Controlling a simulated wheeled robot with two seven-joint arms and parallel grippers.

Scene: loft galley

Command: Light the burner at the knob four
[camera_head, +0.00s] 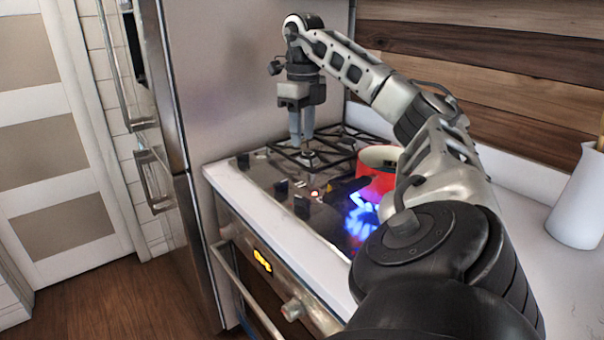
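The black gas cooktop (325,222) is set in a white counter, with dark knobs along its front-left side, including a nearer one (302,207), another (281,189) and a farther one (243,161). I cannot tell which is knob four. A blue flame (360,216) burns at the near end, partly hidden by my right arm. My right gripper (301,139) points down over the far-end grate, behind the knobs. Its fingers are close together with a thin line between them, and I see nothing held. My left gripper is out of view.
A red pot (376,178) stands on the cooktop, partly behind my arm. The oven (245,240) below has an orange display and round front knobs (292,310). A tall fridge (250,70) borders the far end. A white jug (580,205) stands at right.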

